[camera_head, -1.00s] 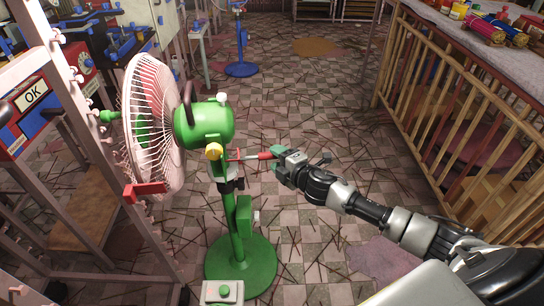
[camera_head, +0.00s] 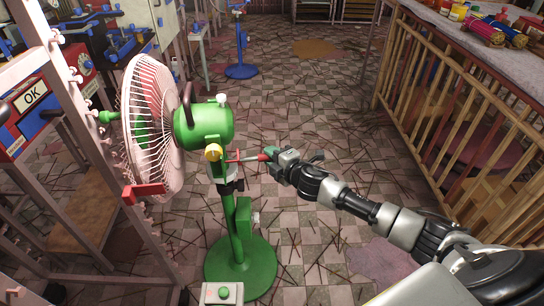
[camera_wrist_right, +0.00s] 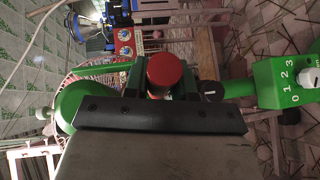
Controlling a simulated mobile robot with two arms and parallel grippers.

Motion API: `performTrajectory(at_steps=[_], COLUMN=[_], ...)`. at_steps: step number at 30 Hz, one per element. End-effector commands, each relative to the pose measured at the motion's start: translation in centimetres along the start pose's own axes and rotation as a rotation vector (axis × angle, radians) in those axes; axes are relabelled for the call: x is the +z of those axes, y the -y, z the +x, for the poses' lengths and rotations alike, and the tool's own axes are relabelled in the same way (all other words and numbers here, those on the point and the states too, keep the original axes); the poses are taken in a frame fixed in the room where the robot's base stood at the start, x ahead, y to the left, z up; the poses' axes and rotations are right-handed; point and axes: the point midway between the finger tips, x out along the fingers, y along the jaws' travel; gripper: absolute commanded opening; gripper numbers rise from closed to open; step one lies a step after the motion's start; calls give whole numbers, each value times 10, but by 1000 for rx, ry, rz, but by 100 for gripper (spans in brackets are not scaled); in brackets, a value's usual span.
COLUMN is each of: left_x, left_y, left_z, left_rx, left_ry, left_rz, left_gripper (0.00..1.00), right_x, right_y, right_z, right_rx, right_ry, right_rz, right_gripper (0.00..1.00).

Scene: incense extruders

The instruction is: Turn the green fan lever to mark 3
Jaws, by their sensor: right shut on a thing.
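The green fan (camera_head: 205,122) stands upright on a round green base (camera_head: 240,262), its white cage facing left. A thin lever with a red handle (camera_head: 262,157) sticks out to the right from the stand below the motor. My right gripper (camera_head: 270,156) is shut on the red handle, which also shows between the fingers in the right wrist view (camera_wrist_right: 165,72). A green box (camera_wrist_right: 288,80) there carries marks 0, 1, 2, 3 and a white knob (camera_wrist_right: 312,82). Which mark the lever itself stands at cannot be told. My left gripper is out of view.
A pink-grey rack (camera_head: 100,170) stands close left of the fan. A blue fan stand (camera_head: 241,70) is at the back. A wooden-railed table (camera_head: 455,95) runs along the right. A white box with a green button (camera_head: 223,293) is in front.

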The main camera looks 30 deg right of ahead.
Motion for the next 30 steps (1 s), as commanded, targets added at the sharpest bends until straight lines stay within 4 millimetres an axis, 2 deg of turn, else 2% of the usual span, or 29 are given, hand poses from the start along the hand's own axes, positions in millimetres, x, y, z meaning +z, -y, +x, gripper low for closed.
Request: performTrajectory(at_steps=[10, 20, 23, 26, 30], left_x=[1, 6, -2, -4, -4], left_y=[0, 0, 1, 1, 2], left_z=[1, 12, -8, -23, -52], left_rx=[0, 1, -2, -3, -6], left_ry=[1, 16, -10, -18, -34], left_rz=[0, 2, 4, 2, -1], left_gripper=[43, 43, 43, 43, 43], right_x=[4, 14, 16, 18, 19], right_y=[-2, -7, -7, -8, -8], right_z=[6, 31, 38, 45, 54], right_rx=[-5, -22, -28, -31, -38], right_ry=[-43, -223, -274, -322, -384], right_rz=[-10, -43, -51, -60, -70], right_gripper=[0, 0, 0, 0, 0])
